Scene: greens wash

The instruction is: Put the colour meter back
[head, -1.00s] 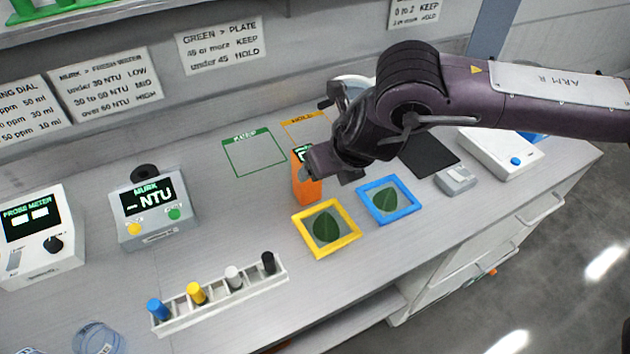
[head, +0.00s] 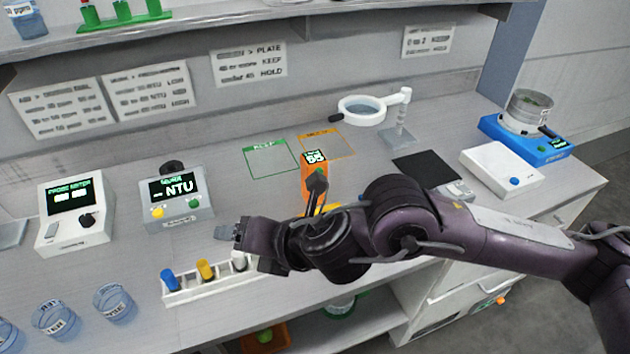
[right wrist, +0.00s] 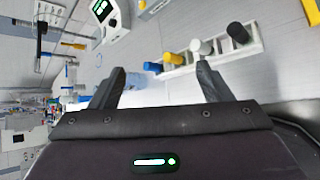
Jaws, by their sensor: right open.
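The colour meter is most likely the orange box (head: 315,178) with a lit display on top. It stands upright on the bench in the head view, just in front of the orange-outlined area (head: 328,147), its lower part partly hidden by my right arm. My right gripper (head: 250,248) is to the left of it and nearer, above the bench by the rack of coloured pegs, apart from the box. In the right wrist view the two fingers (right wrist: 160,85) are spread with nothing between them. My left gripper is not in view.
A white rack (head: 205,291) with blue, yellow and white pegs lies below my right gripper. The NTU meter (head: 176,199) and probe meter (head: 74,216) stand left. A magnifier (head: 362,108) stands behind. My arm mostly hides the yellow frame (head: 325,209).

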